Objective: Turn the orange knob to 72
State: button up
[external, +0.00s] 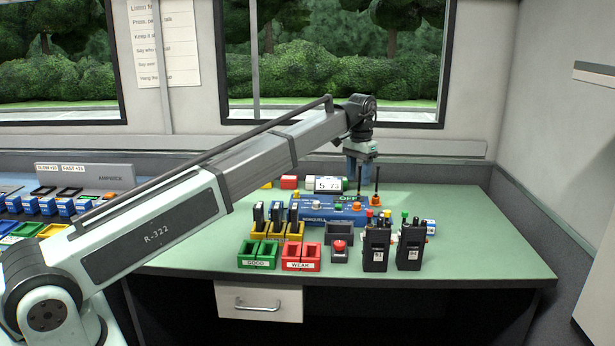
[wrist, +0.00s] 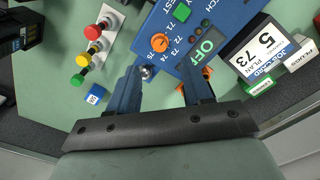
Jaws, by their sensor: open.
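The blue tuner box (external: 330,208) sits on the green table, and it also shows in the wrist view (wrist: 160,25). Its printed scale carries numbers in the low seventies. In the external view a small orange knob (external: 356,207) shows at the box's right end. The knob's pointer setting cannot be read. My gripper (external: 358,172) is above the box's right end; in the wrist view (wrist: 158,82) its blue fingers are apart, with a small silver round part near the left one.
A job card (wrist: 263,55) reading 5 73 stands by the box. Two black radios (external: 392,245), a red button (external: 339,246), green bins (external: 258,254) and red bins (external: 301,257) stand in front. Red, yellow and green knobs (wrist: 92,32) are left in the wrist view. The table's right side is clear.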

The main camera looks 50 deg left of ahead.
aim_at(357, 203)
notch_tip(357, 203, down, 8)
jog(key=shift+f, duration=0.1)
dwell(0.4)
jog(key=shift+c, duration=0.4)
grip_shut()
